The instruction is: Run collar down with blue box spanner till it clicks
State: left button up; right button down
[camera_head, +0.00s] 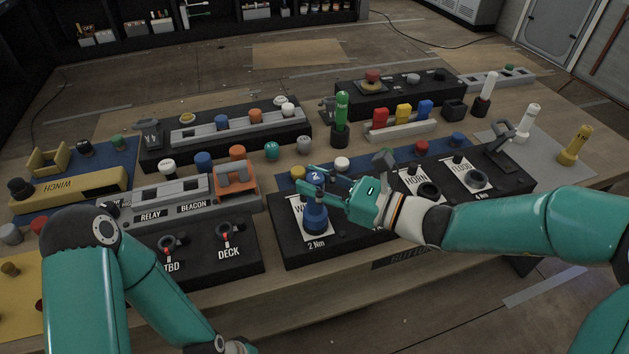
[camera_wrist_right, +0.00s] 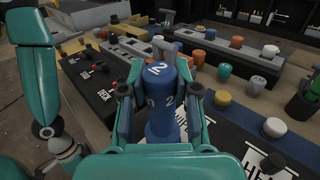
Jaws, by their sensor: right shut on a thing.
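The blue box spanner (camera_head: 315,216) stands upright on the black panel over a white label at the 2 Nm station, its top marked with a white 2. It also shows in the right wrist view (camera_wrist_right: 162,100), between the fingers. My right gripper (camera_head: 325,186) is shut on its upper part from the right; both fingers touch its sides in the right wrist view (camera_wrist_right: 160,92). The collar is hidden under the spanner, so I cannot tell its height. My left arm bends down at the lower left; its gripper is out of the picture.
Close by stand a white knob (camera_head: 342,163), a yellow knob (camera_head: 297,172) and the HORN station (camera_head: 428,190). A green spanner (camera_head: 341,118) stands behind. The RELAY and BEACON unit (camera_head: 170,205) and DECK toggle (camera_head: 223,231) lie left. Wood edging in front is bare.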

jog(key=shift+r+p, duration=2.1)
jog(key=shift+r, duration=0.95)
